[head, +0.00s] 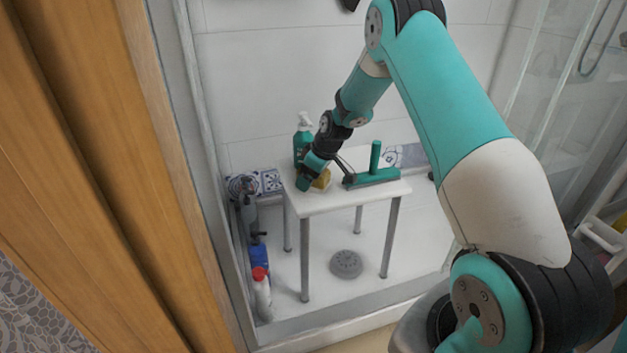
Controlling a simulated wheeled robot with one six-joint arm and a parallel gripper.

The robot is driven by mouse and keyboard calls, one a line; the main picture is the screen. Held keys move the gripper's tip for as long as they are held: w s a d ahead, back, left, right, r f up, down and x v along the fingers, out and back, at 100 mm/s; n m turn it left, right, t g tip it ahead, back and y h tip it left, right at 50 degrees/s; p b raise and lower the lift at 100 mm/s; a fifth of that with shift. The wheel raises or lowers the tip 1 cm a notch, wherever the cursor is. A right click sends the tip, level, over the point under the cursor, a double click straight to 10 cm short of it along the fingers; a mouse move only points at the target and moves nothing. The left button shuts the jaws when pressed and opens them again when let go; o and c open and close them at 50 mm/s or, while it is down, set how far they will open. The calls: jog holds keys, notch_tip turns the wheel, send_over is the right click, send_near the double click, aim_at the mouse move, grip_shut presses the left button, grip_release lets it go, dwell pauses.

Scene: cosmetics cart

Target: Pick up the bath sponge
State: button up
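The bath sponge (322,180) is a small yellow block on the white stool (325,201), near its left front part. My gripper (306,180) reaches down from the upper right to the stool top, right at the sponge, and covers part of it on the left. The fingers are small and overlap the sponge in this view. I cannot tell whether they are open or shut on it, or whether they touch it.
A green squeegee-like tool (372,177) with an upright handle lies on the stool right of the sponge. A green pump bottle (303,132) stands behind my gripper. A red-capped white bottle (262,294) stands at lower left. A wooden door (95,170) borders the left.

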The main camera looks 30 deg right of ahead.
jog(key=shift+c, duration=0.2)
jog(key=c, duration=1)
jog(key=shift+r, duration=0.1)
jog(key=shift+c, duration=0.2)
jog(key=shift+r, duration=0.45)
jog(key=p+v, duration=0.1)
jog(key=v, duration=0.2)
jog(key=shift+w+p, duration=0.1)
jog(key=shift+p, duration=0.3)
jog(key=s+d+p, duration=0.1)
jog(key=s+d, duration=0.3)
jog(key=s, duration=0.3)
jog(key=s+d+p, duration=0.1)
jog(key=s+d, duration=0.3)
jog(key=s, duration=0.4)
jog(key=shift+f, duration=0.15)
